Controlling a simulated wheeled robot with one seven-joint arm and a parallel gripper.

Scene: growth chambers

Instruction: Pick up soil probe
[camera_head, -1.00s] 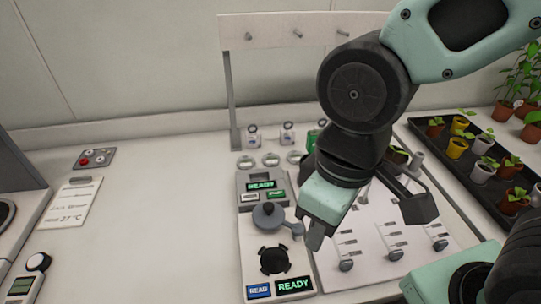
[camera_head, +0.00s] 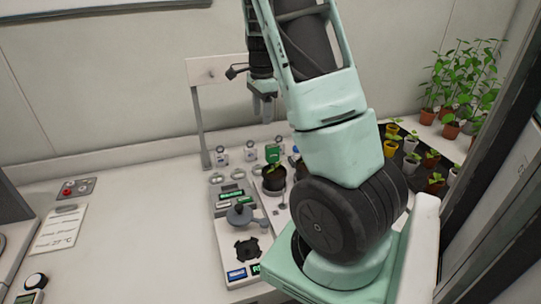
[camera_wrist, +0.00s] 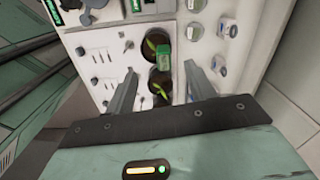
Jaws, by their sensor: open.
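My gripper (camera_head: 263,112) is raised above the back of the bench with its fingers pointing down. No thing is plainly a soil probe. A small green block (camera_head: 272,153) stands at the back of the panel, behind a dark pot with a seedling (camera_head: 274,180). In the wrist view the green block (camera_wrist: 163,57) lies between the fingertips in the picture, beside two potted seedlings, apart from the gripper. Whether it is the probe's head I cannot tell. My arm hides much of the white board.
A rail with hooks (camera_head: 215,72) rises behind the panel, close to my gripper. A grey station (camera_head: 238,215) has a round cap and lit displays. Trays of seedlings (camera_head: 410,143) stand right. The bench at left is mostly clear around a note card (camera_head: 58,230).

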